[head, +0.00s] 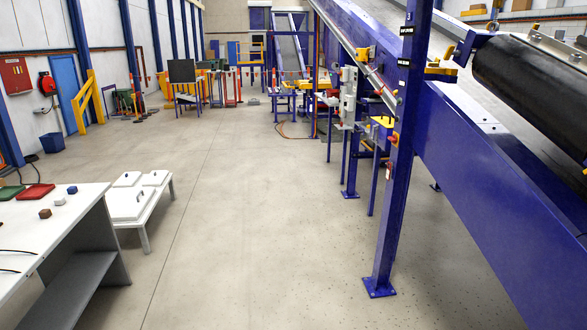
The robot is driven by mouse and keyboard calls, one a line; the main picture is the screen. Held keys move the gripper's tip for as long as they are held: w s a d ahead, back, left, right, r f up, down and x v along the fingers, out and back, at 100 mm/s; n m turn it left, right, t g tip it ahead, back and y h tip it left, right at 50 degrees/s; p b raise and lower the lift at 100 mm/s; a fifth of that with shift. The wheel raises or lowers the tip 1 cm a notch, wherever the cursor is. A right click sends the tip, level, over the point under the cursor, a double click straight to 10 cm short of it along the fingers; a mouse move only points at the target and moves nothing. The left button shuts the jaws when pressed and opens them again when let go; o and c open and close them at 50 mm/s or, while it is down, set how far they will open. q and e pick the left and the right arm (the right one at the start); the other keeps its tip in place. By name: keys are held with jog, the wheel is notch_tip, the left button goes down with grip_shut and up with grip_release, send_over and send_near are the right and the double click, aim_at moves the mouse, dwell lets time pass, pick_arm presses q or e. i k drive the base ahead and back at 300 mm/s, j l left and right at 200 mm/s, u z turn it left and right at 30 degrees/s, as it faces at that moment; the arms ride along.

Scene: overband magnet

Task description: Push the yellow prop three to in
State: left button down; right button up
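I cannot tell which thing is the yellow prop three. Several yellow parts show on the blue conveyor frame (500,180) at the right: a yellow block (363,53) high on the sloping beam, a yellow plate (382,122) lower behind the post, and a yellow bracket (440,71) near the black roller. They look small and their details are unclear. Neither of my grippers is in view.
A white table (50,225) at left holds small blocks and red and green trays. A low white bench (140,203) stands beside it. A blue post (393,190) stands at right. The middle floor is clear. A yellow railing (85,100) is at the left wall.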

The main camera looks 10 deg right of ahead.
aim_at(449, 71)
jog(key=i, duration=2.05)
jog(key=i+z, duration=0.35)
jog(key=i, duration=0.15)
jog(key=i+z, duration=0.4)
jog(key=i+j+z, duration=0.35)
jog(key=i, duration=0.2)
jog(key=i+j+z, duration=0.35)
jog(key=i+l, duration=0.1)
